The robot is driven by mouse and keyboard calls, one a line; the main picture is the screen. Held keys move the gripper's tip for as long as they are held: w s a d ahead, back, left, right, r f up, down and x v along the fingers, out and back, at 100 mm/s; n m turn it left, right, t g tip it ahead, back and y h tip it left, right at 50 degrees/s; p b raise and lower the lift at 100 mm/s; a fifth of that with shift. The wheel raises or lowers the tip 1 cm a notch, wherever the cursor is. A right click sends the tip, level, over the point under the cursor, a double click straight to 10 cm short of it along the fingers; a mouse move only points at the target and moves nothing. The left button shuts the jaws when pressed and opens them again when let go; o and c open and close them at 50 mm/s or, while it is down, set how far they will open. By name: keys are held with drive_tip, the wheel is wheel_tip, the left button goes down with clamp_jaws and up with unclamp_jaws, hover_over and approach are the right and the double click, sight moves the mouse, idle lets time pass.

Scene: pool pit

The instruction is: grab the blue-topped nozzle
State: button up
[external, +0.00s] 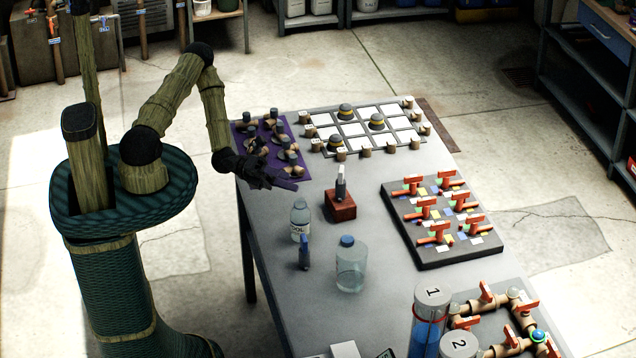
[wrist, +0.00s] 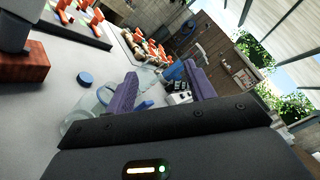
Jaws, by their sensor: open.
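A small upright piece with a blue top and dark lower part (external: 304,252), which looks like the nozzle, stands on the grey table between a labelled bottle (external: 300,222) and a clear jar with a blue cap (external: 350,268). My gripper (external: 284,182) is above the table's left side, up and left of that piece, apart from it. In the wrist view its two purple fingers (wrist: 160,87) are spread with nothing held. A blue shape (wrist: 145,105) shows between them; I cannot tell whether it is the nozzle. The jar's blue cap (wrist: 85,78) is left of the fingers.
A red-brown block (external: 341,207) with a grey upright piece stands close to my gripper. A purple pegboard (external: 240,128), a white-squared board (external: 345,130) and a red-handled valve board (external: 425,255) lie behind and right. Numbered cylinders (external: 430,315) stand at the front.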

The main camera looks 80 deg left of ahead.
drive_tip(key=s+f+m+b, duration=0.7)
drive_tip(key=s+f+m, duration=0.2)
drive_tip(key=f+m, duration=0.3)
wheel_tip(320, 180, down, 2)
drive_tip(key=shift+s+d+f+y+b, duration=0.1)
drive_tip(key=shift+s+d+y+b, duration=0.05)
drive_tip(key=shift+s+y+b, duration=0.2)
approach(304, 252)
drive_tip(key=w, duration=0.2)
drive_tip(key=w+f, duration=0.1)
drive_tip(key=shift+w+d, duration=0.2)
drive_tip(key=shift+w, duration=0.2)
drive_tip(key=shift+w+d, duration=0.3)
drive_tip(key=shift+s+d+f+p+x, duration=0.15)
drive_tip(key=shift+p+x, duration=0.15)
drive_tip(key=shift+x, duration=0.55)
drive_tip(key=shift+f+p+x, duration=0.1)
drive_tip(key=shift+p+x, duration=0.25)
drive_tip(key=shift+x, duration=0.5)
drive_tip(key=shift+s+d+f+p+x, duration=0.15)
drive_tip(key=shift+p+x, duration=0.15)
drive_tip(key=shift+x, duration=0.6)
drive_tip(key=shift+a, duration=0.1)
